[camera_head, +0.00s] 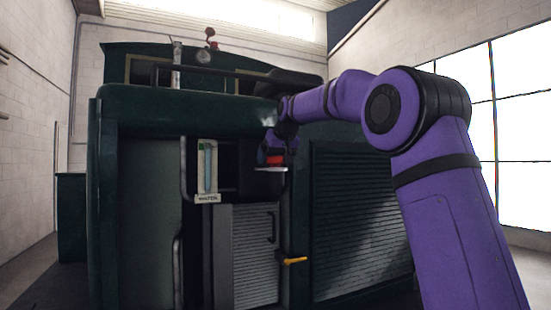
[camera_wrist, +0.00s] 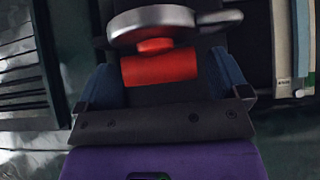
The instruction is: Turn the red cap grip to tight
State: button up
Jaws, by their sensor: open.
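The red cap grip (camera_wrist: 160,68) lies between the two fingers of my gripper (camera_wrist: 161,76) in the wrist view. The fingers stand open on either side of it, with a dark gap visible to each side. A grey round metal piece (camera_wrist: 150,20) adjoins the grip, with a short lever (camera_wrist: 220,17) at its right. In the head view the red grip (camera_head: 275,159) shows as a small patch below my gripper (camera_head: 280,146), just above a pale ledge-like piece. My gripper hides part of it there, and any tight mark cannot be made out.
The dark green tram body (camera_head: 185,112) fills the middle. A water gauge (camera_head: 207,168) with a label stands left of the grip, beside a vertical grey rail (camera_head: 183,170). A yellow handle (camera_head: 293,261) sticks out below. Louvred panels (camera_head: 355,220) lie to the right.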

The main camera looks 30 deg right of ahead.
jog(key=shift+r, duration=0.1)
jog(key=v, duration=1)
jog(key=shift+s+r, duration=0.2)
jog(key=shift+s, duration=0.1)
jog(key=s+a+f+g, duration=0.1)
jog(key=s+a+f, duration=0.1)
jog(key=s+f, duration=0.35)
jog(key=s+a+f, duration=0.2)
jog(key=s+a, duration=0.1)
jog(key=s, duration=0.5)
jog(key=s+a+f+g, duration=0.1)
jog(key=s+a+f, duration=0.1)
jog(key=s+f, duration=0.35)
jog(key=s+a+f+g, duration=0.1)
jog(key=s+a+f, duration=0.1)
jog(key=s+f, duration=1.5)
jog(key=s, duration=0.4)
jog(key=shift+s+a+f+g, duration=0.2)
jog(key=shift+s+f+g, duration=0.1)
jog(key=shift+f+g, duration=0.1)
